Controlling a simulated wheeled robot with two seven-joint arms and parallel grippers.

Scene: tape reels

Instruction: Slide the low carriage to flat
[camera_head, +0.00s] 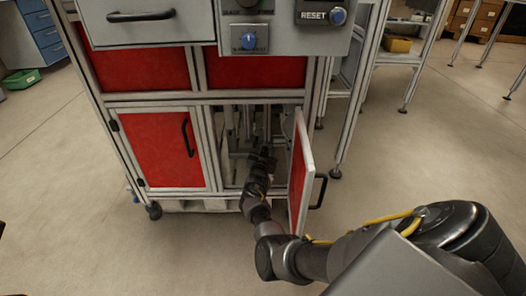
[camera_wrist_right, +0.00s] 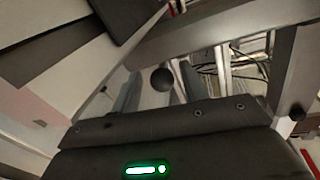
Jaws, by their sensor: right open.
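My right arm reaches through an open lower doorway of the cabinet, and my right gripper (camera_head: 264,154) is inside it, small and dark. The right wrist view shows my gripper's dark body along the bottom edge; its jaws are open, with nothing seen held. A round black knob (camera_wrist_right: 162,79) stands just beyond it, apart from the gripper body as far as I can see. Pale metal rails (camera_wrist_right: 196,82) run behind the knob. I cannot tell which part in there is the low carriage, or its setting. My left gripper is out of view.
The red cabinet door (camera_head: 300,170) stands open just right of my forearm, with a black handle. A closed red door (camera_head: 160,150) is on the left. A drawer (camera_head: 145,22) and a RESET panel (camera_head: 322,17) are above. Loose cables (camera_wrist_right: 240,70) show inside.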

